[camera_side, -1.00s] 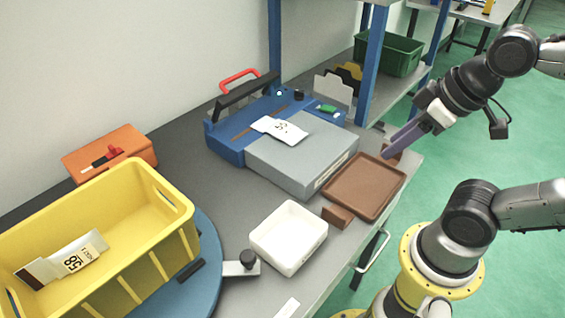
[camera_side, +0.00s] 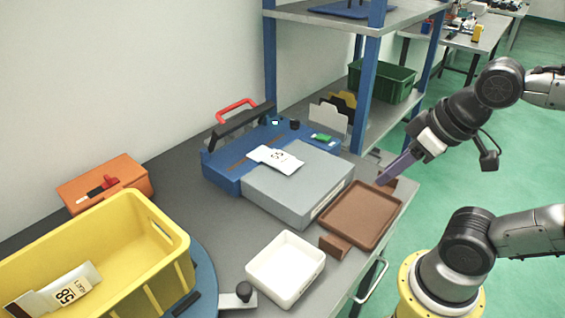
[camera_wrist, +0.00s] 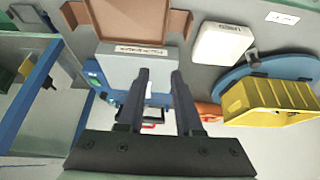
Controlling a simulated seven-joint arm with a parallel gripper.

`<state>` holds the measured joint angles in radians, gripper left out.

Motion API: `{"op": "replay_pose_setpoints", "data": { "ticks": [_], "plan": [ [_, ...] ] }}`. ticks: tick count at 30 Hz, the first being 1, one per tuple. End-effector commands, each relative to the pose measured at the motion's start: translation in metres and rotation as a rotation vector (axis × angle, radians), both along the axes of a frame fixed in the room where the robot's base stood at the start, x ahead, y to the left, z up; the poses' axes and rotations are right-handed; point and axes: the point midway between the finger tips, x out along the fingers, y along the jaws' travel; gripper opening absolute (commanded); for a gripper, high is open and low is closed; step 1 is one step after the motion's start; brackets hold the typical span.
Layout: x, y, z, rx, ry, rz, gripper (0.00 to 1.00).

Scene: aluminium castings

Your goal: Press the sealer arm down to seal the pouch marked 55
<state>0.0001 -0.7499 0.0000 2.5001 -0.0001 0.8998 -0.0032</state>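The blue bag sealer (camera_side: 226,180) stands on the bench with a grey support block (camera_side: 300,190) in front. Its black sealer arm (camera_side: 240,123), with a red handle (camera_side: 235,105) behind it, is raised. A white pouch marked 55 (camera_side: 277,158) lies across the blue bed's front and the grey block. My gripper (camera_side: 384,178) is at the right, by the brown tray's far corner, apart from the sealer. In the wrist view, its two dark fingers (camera_wrist: 161,75) are parted with nothing held between them. The grey block (camera_wrist: 128,65) shows beyond them.
A yellow bin (camera_side: 180,265) on a blue turntable (camera_side: 207,290) holds another pouch (camera_side: 60,292), apparently marked 58. A brown tray (camera_side: 345,240), white tray (camera_side: 287,265) and orange box (camera_side: 125,175) are around the sealer. A blue shelf post (camera_side: 371,85) rises behind it.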

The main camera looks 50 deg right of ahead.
Motion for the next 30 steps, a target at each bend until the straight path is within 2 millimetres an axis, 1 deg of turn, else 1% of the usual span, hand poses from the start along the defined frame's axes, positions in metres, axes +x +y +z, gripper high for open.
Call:
{"op": "replay_pose_setpoints", "data": {
  "ticks": [1, 2, 3, 5, 8, 9, 11, 12, 14, 15, 17, 18, 20, 21, 23, 24, 26, 27, 29, 30],
  "plan": [
    [0.002, 0.000, 0.002, -0.002, -0.007, 0.007, 0.23],
    [0.004, 0.000, 0.006, -0.002, -0.018, 0.008, 0.18],
    [0.008, 0.001, 0.013, -0.002, -0.037, 0.011, 0.11],
    [0.016, 0.001, 0.029, -0.003, -0.072, 0.014, 0.00],
    [0.040, 0.002, 0.061, -0.003, -0.127, 0.022, 0.00],
    [0.052, 0.002, 0.074, -0.004, -0.146, 0.025, 0.00],
    [0.073, 0.002, 0.095, -0.004, -0.173, 0.028, 0.00],
    [0.087, 0.002, 0.108, -0.005, -0.188, 0.029, 0.00],
    [0.110, 0.001, 0.126, -0.006, -0.209, 0.031, 0.00],
    [0.125, 0.001, 0.136, -0.007, -0.219, 0.031, 0.00],
    [0.148, 0.000, 0.150, -0.007, -0.234, 0.032, 0.00],
    [0.163, -0.001, 0.158, -0.008, -0.242, 0.033, 0.00],
    [0.185, -0.003, 0.168, -0.008, -0.252, 0.032, 0.00],
    [0.201, -0.004, 0.173, -0.008, -0.259, 0.032, 0.00],
    [0.223, -0.005, 0.180, -0.009, -0.266, 0.031, 0.00],
    [0.238, -0.007, 0.183, -0.008, -0.270, 0.030, 0.00],
    [0.261, -0.009, 0.186, -0.009, -0.275, 0.028, 0.00],
    [0.276, -0.010, 0.187, -0.009, -0.276, 0.027, 0.00],
    [0.298, -0.013, 0.187, -0.009, -0.278, 0.026, 0.00],
    [0.313, -0.015, 0.185, -0.010, -0.278, 0.024, 0.00]
  ]
}}
